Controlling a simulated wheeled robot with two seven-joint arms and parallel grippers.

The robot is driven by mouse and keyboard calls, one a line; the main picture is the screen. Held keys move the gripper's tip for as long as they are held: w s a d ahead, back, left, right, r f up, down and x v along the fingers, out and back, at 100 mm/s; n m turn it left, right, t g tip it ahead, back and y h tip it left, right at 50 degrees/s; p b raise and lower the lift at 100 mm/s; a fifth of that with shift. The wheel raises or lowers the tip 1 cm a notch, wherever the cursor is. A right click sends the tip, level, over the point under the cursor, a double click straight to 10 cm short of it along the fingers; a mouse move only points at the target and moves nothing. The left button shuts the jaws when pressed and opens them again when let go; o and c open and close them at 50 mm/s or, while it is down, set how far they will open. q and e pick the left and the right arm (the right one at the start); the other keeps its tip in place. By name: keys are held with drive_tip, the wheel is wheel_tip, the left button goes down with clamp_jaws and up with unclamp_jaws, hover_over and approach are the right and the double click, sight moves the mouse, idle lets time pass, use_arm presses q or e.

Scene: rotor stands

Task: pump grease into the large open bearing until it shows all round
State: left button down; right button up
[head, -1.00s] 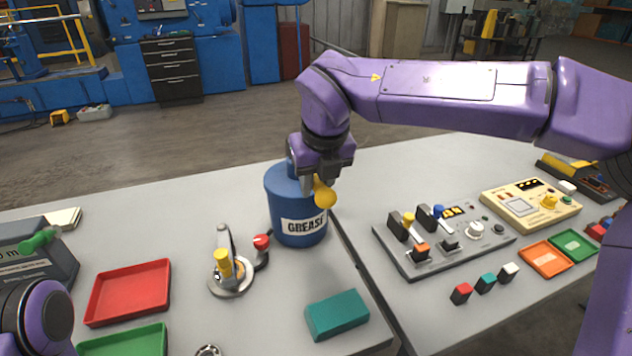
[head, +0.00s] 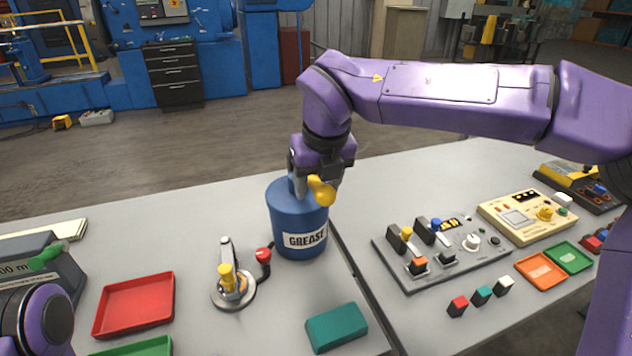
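The blue grease drum (head: 290,215), marked GREASE, stands upright near the right edge of the left table. A yellow pump knob (head: 320,191) shows above its lid. My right gripper (head: 318,180) points down over the lid with its fingers around the knob and looks shut on it; the fingertips are partly hidden. Left of the drum is a round metal fixture (head: 232,291) with a yellow-topped post and a grey upright lever. A red knob (head: 263,255) on a dark arm stands between fixture and drum. I cannot make out the large open bearing. My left gripper is out of frame.
A red tray (head: 134,305), a green tray (head: 140,347) and a teal block (head: 336,327) lie on the left table. A grey switch panel (head: 440,262) and a cream instrument box (head: 525,215) occupy the right table. A gap separates the tables.

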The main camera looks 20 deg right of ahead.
wheel_tip(320, 180, up, 7)
drive_tip(key=p, duration=0.6)
drive_tip(key=shift+w, duration=0.1)
drive_tip(key=shift+c, duration=0.4)
idle(0.7)
